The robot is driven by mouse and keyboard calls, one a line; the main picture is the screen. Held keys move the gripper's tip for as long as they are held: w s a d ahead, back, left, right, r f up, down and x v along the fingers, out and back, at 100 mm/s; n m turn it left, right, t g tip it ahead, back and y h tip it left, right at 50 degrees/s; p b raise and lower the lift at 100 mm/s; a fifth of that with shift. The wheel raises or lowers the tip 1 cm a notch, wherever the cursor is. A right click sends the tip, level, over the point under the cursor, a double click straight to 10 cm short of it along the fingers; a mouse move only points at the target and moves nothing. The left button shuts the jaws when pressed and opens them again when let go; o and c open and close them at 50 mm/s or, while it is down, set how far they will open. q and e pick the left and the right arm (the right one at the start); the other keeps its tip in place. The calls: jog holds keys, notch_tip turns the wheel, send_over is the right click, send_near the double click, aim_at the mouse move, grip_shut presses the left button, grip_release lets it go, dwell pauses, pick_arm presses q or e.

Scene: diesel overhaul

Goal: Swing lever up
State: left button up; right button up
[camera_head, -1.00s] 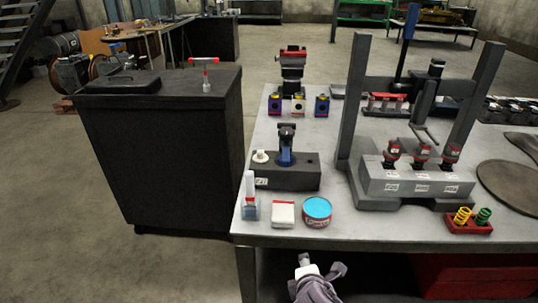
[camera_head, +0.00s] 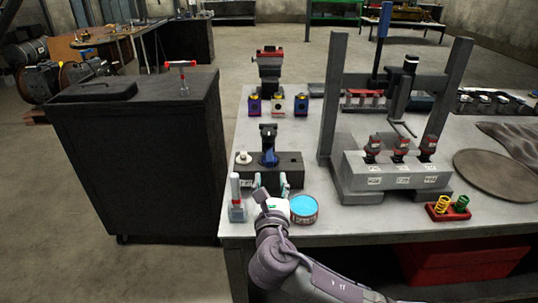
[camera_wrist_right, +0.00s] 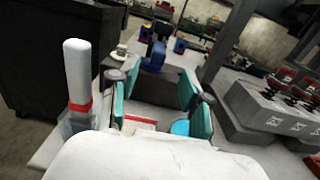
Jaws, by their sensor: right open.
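A tall blue handle (camera_head: 383,20) stands nearly upright on the grey press frame (camera_head: 328,100) at the right of the bench. A bent grey bar (camera_head: 403,130) hangs inside that frame. I cannot tell which of these the task means by the lever. A blue and black upright piece (camera_head: 268,150) stands on a dark block (camera_head: 290,165); it also shows in the right wrist view (camera_wrist_right: 154,57). My right gripper (camera_head: 270,184) is open and empty at the bench's front, just before the dark block. Its teal fingers are wide apart in the right wrist view (camera_wrist_right: 160,100). My left gripper is not in view.
A white-and-red bottle (camera_head: 236,195) is left of my right gripper, a blue-topped tin (camera_head: 304,209) right of it. The grey block (camera_head: 395,175) holds several red-topped parts. A spring tray (camera_head: 448,209) lies at the front right. A dark cabinet (camera_head: 140,170) stands left.

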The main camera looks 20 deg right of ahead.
aim_at(269, 147)
jog(key=x, duration=1.1)
jog(key=shift+w+d+f+p, duration=0.1)
jog(key=shift+w+p, duration=0.15)
jog(key=shift+p, duration=0.05)
jog(key=shift+c, duration=0.3)
grip_shut()
